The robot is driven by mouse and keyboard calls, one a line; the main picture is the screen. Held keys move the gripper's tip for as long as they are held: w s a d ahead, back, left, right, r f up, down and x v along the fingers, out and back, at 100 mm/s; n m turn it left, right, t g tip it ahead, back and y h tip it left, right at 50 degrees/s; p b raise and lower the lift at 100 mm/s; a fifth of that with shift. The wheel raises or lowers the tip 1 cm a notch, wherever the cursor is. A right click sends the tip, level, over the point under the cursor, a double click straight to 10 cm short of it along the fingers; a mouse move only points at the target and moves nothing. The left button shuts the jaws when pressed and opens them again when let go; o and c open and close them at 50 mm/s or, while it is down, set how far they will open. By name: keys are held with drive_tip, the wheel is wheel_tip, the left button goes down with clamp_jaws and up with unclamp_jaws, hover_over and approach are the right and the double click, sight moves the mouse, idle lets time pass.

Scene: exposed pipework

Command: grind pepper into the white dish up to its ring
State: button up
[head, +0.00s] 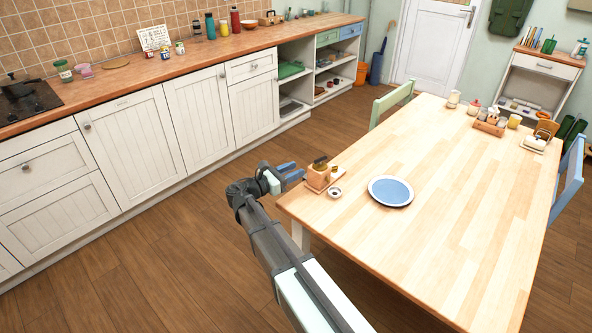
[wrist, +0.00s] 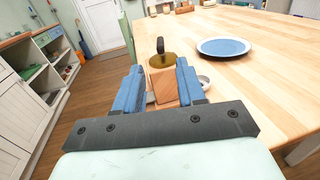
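The pepper grinder (head: 317,178) is a wooden box with a brass dome and a dark crank handle. It stands upright at the table's near left corner, and in the wrist view the grinder (wrist: 163,86) shows straight ahead. The small white dish (head: 335,193) sits just right of it; in the wrist view the dish (wrist: 204,82) is partly hidden by my right finger. Its inside looks dark at the middle; its ring and any pepper level are too small to tell. My gripper (head: 290,171) is open, its blue fingers pointing at the grinder from the left, with nothing visibly gripped.
A blue plate with a pale rim (head: 391,191) lies right of the dish on the wooden table (head: 440,220). A tray with jars (head: 490,125) and other tableware stand at the far end. A green chair (head: 392,102) is beyond the table's left edge. The table's middle is clear.

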sight(321, 158)
drive_tip(key=x, duration=1.2)
drive_tip(key=shift+r, duration=0.15)
idle(0.3)
clamp_jaws()
idle(0.4)
